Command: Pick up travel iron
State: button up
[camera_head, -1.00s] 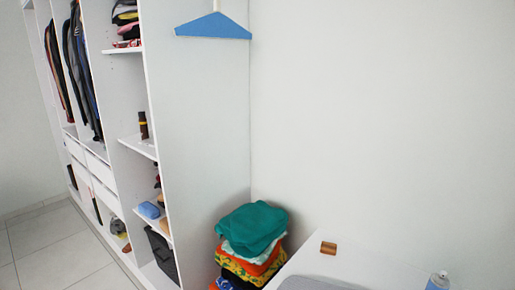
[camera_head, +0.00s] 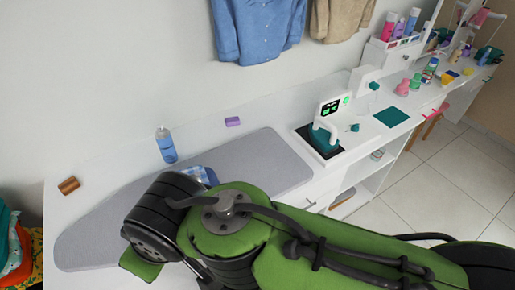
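A teal iron with a white handle (camera_head: 321,142) sits on a dark pad on the white counter, right of the ironing board. A panel with a lit green display stands just behind it. It looks like the travel iron, but I cannot be sure. My green and black arm crosses the lower part of the view, in front of the board and counter. My gripper does not show, so its distance from the iron cannot be told.
A grey ironing board (camera_head: 110,232) fills the counter's left part. Near it are a blue spray bottle (camera_head: 166,145), a purple block (camera_head: 233,121) and a brown block (camera_head: 69,185). Several bottles and small items crowd the counter's far right. Tiled floor (camera_head: 455,180) is open at right.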

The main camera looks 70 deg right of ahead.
aim_at(327, 143)
jog(key=z, duration=3.05)
jog(key=i+l+u, duration=0.25)
jog(key=u, duration=0.3)
jog(key=i+l+u, duration=0.1)
jog(key=l+u, duration=0.45)
jog(key=i+l+u, duration=0.1)
jog(key=l+u, duration=0.25)
jog(key=u, duration=0.25)
jog(key=l+u, duration=0.55)
jog(key=k+l+u, duration=0.1)
jog(key=l+u, duration=0.2)
jog(key=u, duration=0.25)
jog(key=k+l+u, duration=0.2)
jog(key=l+u, duration=0.2)
jog(key=u, duration=0.15)
jog(key=k+l+u, duration=0.25)
jog(key=u, duration=0.3)
jog(key=k+l+u, duration=0.2)
jog(key=u, duration=0.4)
jog(key=k, duration=0.05)
